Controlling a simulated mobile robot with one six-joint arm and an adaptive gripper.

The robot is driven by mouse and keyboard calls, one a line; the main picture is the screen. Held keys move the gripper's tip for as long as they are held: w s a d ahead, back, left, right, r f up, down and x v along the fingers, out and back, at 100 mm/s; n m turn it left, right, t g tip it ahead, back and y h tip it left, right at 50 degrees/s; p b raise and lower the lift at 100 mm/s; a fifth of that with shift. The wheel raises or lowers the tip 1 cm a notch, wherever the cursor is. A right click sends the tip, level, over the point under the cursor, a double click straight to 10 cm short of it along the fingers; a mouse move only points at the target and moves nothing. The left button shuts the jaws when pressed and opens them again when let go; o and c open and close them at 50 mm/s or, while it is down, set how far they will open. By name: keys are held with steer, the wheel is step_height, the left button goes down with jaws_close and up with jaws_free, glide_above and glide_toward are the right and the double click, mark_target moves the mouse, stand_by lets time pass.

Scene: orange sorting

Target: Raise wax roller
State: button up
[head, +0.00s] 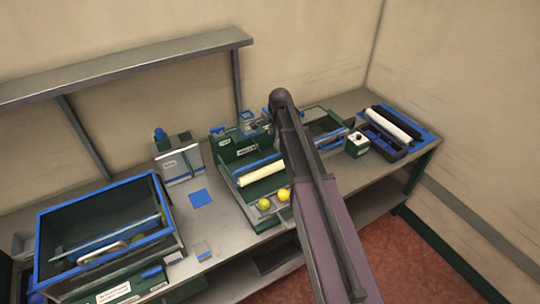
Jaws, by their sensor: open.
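A cream roller (262,173) lies across the green machine (238,187) in the middle of the bench. A second white roller (394,123) lies in a blue-edged dark tray (425,133) at the bench's right end. I cannot tell from the picture which of the two is the wax roller. My arm rises from the bottom and crosses in front of the bench, just right of the cream roller. It hides part of the machine. My gripper cannot be made out in this view.
Two yellow-green fruits (283,195) sit at the machine's front. A large blue-rimmed bin (158,183) stands at the left. A small white-topped control box (357,139) stands right of my arm. A grey shelf (120,67) runs along the wall above. Bare bench shows around a blue square (201,198).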

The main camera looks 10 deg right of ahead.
mark_target(271, 157)
steer(key=shift+f, duration=0.15)
steer(key=w+f+b, duration=0.1)
steer(key=f+b, duration=0.7)
steer(key=b, duration=0.1)
steer(key=w+f+b, duration=0.1)
steer(key=f+b, duration=0.3)
steer(key=f, duration=0.1)
steer(key=shift+w+a+f+b, duration=0.1)
steer(key=shift+w+a+b, duration=0.2)
steer(key=shift+a, duration=0.1)
stand_by(0.4)
stand_by(0.3)
jaws_close()
